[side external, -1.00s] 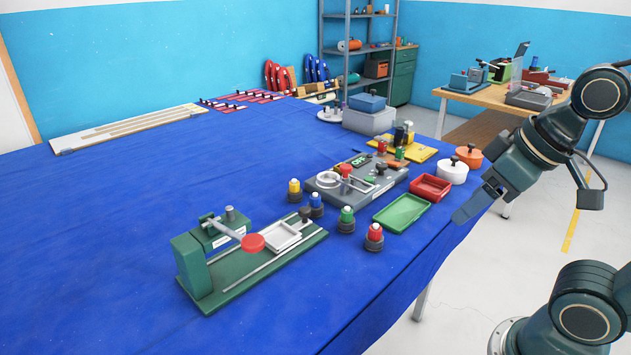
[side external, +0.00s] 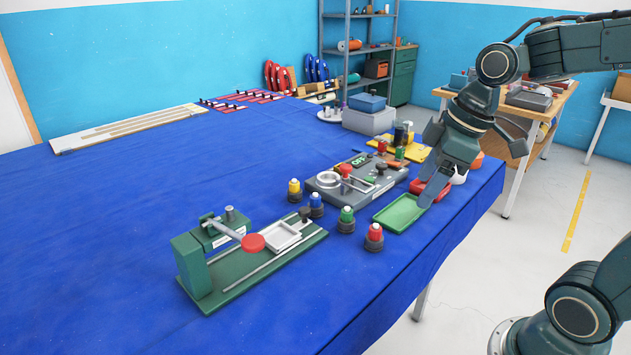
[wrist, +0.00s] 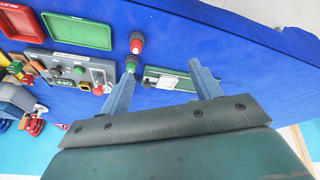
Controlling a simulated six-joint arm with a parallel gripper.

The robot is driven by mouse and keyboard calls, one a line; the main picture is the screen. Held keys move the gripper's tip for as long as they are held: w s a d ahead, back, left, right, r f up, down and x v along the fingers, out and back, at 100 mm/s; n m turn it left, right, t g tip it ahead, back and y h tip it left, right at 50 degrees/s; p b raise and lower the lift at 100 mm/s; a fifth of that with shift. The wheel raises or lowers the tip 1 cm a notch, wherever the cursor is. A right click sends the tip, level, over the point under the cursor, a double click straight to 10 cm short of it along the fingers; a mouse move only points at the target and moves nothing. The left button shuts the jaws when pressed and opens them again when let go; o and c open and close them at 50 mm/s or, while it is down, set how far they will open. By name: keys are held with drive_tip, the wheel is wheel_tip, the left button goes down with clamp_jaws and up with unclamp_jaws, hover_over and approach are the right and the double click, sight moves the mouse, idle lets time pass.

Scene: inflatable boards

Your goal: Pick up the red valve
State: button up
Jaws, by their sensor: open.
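The red valve (side external: 374,237), a red cap on a dark round base, stands upright on the blue cloth. It is in front of the green valve (side external: 346,219) and nearest the table edge of the small valves. In the wrist view the red valve (wrist: 137,42) shows beyond the fingertips. My gripper (side external: 430,165) is open and empty, above the trays to the right of and behind the red valve, apart from it. In the wrist view its two fingers (wrist: 160,75) are spread, and the left one partly covers the green valve.
A green tray (side external: 400,214) and a partly hidden red tray (side external: 420,188) lie below my gripper. Blue (side external: 316,205) and yellow (side external: 294,190) valves stand behind left. A grey panel (side external: 340,188) is behind them; a green fixture (side external: 262,275) is at left. Cloth in front is clear.

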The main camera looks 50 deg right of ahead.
sight(379, 226)
drive_tip(key=w+d+f+n+g+y, duration=0.1)
drive_tip(key=w+d+f+n+y, duration=0.1)
drive_tip(key=w+d+f+n, duration=0.4)
drive_tip(key=shift+w+d+f+y, duration=0.35)
drive_tip(key=shift+w+d, duration=0.55)
drive_tip(key=shift+w, duration=0.3)
drive_tip(key=shift+x, duration=4.25)
drive_tip(key=shift+s+a, duration=0.1)
drive_tip(key=shift+s, duration=0.05)
drive_tip(key=shift+x, duration=2.6)
drive_tip(key=c, duration=1.1)
